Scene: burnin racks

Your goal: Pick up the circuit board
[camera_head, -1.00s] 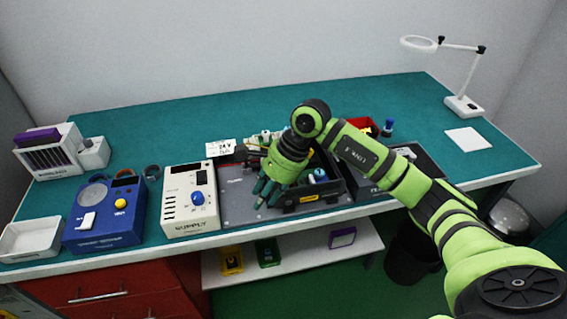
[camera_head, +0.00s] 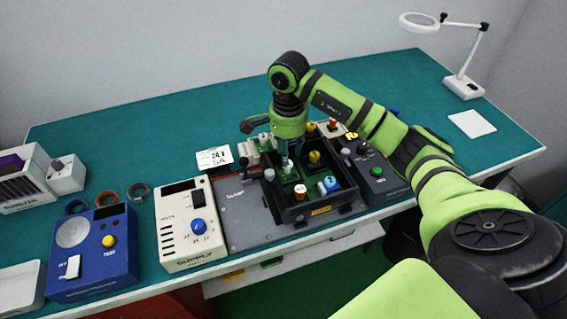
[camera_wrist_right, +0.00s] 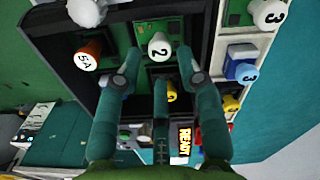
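Small green circuit boards (camera_head: 311,180) with numbered knobs sit in a black open rack (camera_head: 320,211). In the right wrist view, a white knob marked 2 (camera_wrist_right: 159,47) stands on a green board (camera_wrist_right: 146,27) between my fingertips. My right gripper (camera_head: 287,162) points down over the rack's left rear part. In the right wrist view its fingers (camera_wrist_right: 158,68) are spread, two to either side of the knob and one below it, with gaps showing. Whether any finger touches the board is unclear. My left gripper is not in view.
Left of the rack stand a white supply box (camera_head: 188,243) and a blue tester (camera_head: 92,262). A dark control box (camera_head: 372,172) with knobs is close on the right. Knobs marked 5A (camera_wrist_right: 88,55) and 3 (camera_wrist_right: 268,14) stand nearby. The teal bench behind is mostly clear.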

